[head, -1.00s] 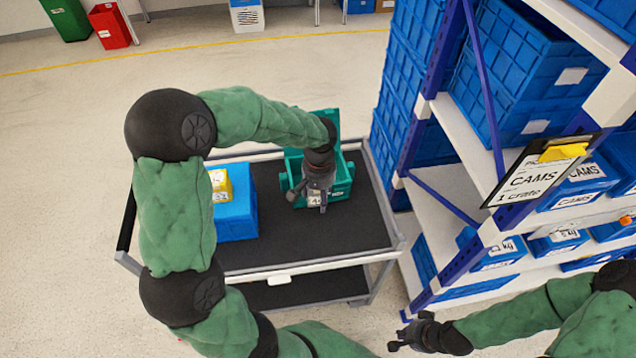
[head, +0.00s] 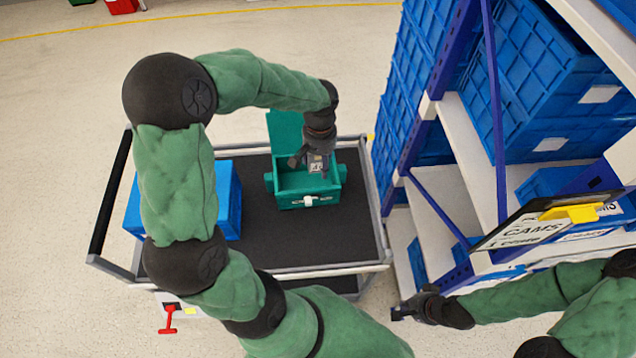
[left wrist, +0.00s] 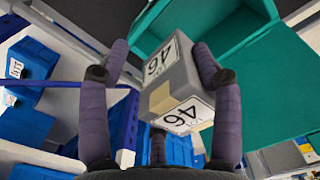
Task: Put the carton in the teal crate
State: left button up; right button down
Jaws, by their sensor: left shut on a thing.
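The carton (head: 316,163) is a small grey box with white "46" labels and a tan tape strip. My left gripper (head: 309,160) is shut on it. The crate's teal surfaces (left wrist: 262,90) fill the right of the left wrist view. My right gripper (head: 408,310) is low at the right, away from the crate; its fingers are unclear.
The crate stands on a cart with a black top (head: 340,235) and grey rails. A blue bin (head: 230,200) stands to the left, partly behind my left arm. A shelf rack with blue bins (head: 560,85) is close on the right. A red handle (head: 168,318) shows at lower left.

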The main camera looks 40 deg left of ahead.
pick_arm(q)
jog(key=f, duration=0.4)
jog(key=f+b, duration=0.1)
jog(key=f, duration=0.2)
jog(key=f+b, duration=0.1)
jog(key=f, duration=0.3)
jog(key=shift+s+f, duration=0.25)
jog(key=shift+f, duration=0.1)
jog(key=shift+f+b, duration=0.55)
jog(key=shift+f, duration=1.55)
jog(key=shift+f, duration=0.15)
jog(key=o, duration=1.7)
